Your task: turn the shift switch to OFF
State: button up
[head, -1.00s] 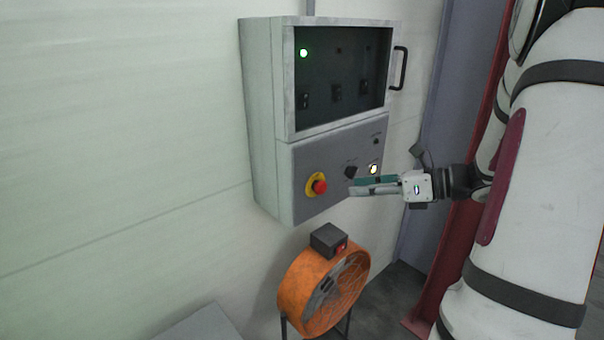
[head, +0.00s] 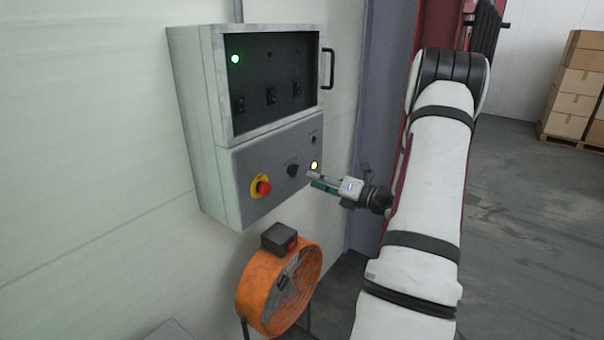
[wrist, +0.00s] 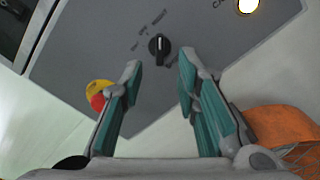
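A black rotary switch (head: 292,171) sits on the grey lower panel, between the red emergency button and a lit lamp. In the wrist view this switch (wrist: 158,47) has a light mark pointing roughly up in the picture. My gripper (head: 312,181) is in front of the panel, just right of the switch in the head view. In the wrist view my gripper (wrist: 160,78) is open and empty, with the switch seen between and beyond its fingertips, apparently untouched.
A red emergency button (head: 264,187) on a yellow base is left of the switch. A lit lamp (head: 314,165) is close to its right. Above is a dark windowed section (head: 270,70) with a handle (head: 328,68). An orange fan (head: 262,290) stands below.

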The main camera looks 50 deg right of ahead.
aim_at(297, 172)
jog(key=w, duration=0.5)
jog(key=shift+w+a, duration=0.25)
jog(key=shift+w, duration=0.15)
grip_shut()
